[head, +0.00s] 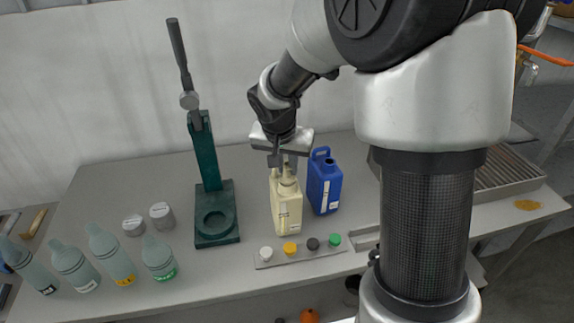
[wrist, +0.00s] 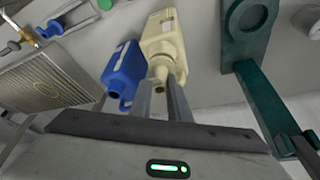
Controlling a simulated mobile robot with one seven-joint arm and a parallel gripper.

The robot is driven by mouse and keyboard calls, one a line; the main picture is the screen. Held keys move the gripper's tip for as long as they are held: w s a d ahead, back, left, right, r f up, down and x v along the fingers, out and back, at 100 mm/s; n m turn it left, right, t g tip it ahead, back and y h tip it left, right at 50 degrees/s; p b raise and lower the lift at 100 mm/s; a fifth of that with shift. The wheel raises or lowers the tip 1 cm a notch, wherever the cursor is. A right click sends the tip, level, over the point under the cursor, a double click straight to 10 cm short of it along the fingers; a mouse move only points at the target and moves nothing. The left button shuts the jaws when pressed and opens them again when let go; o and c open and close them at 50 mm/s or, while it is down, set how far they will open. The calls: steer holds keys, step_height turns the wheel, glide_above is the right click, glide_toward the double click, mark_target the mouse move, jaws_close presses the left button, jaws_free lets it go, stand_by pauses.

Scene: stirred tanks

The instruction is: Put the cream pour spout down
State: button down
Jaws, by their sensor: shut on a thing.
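My gripper (head: 284,172) points down just above the cream jug (head: 287,208), with its fingers shut on the cream pour spout (head: 287,172) at the jug's top. The wrist view shows the cream spout (wrist: 160,74) between the two fingertips (wrist: 160,90), with the jug body (wrist: 165,32) beyond it. The jug stands upright on the bench. I cannot tell whether the spout touches the jug's neck or sits just above it. The fingers hide part of the spout.
A blue jug (head: 324,182) stands close on the right. A green lever press (head: 216,212) stands on the left. A strip (head: 297,261) with several coloured caps lies in front. Two grey jars (head: 161,215) and several bottles (head: 110,252) stand further left. A ribbed tray (head: 505,170) is at right.

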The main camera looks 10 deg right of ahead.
steer(key=shift+f+b, duration=0.35)
steer(key=shift+b, duration=0.15)
steer(key=c, duration=1.7)
jaws_free()
steer(key=shift+o, duration=0.2)
steer(key=shift+r, duration=0.15)
steer(key=shift+r+p, duration=0.6)
steer(key=shift+r, duration=0.05)
steer(key=v, duration=1.1)
steer(key=s+d+r+n+y, duration=0.1)
steer(key=s+n, duration=0.1)
steer(key=s, duration=0.8)
steer(key=s+d+r+n+t+y, duration=0.1)
steer(key=s+r+n, duration=0.1)
steer(key=s, duration=0.9)
steer(key=shift+r+n+t+p, duration=0.3)
steer(key=shift+n, duration=0.4)
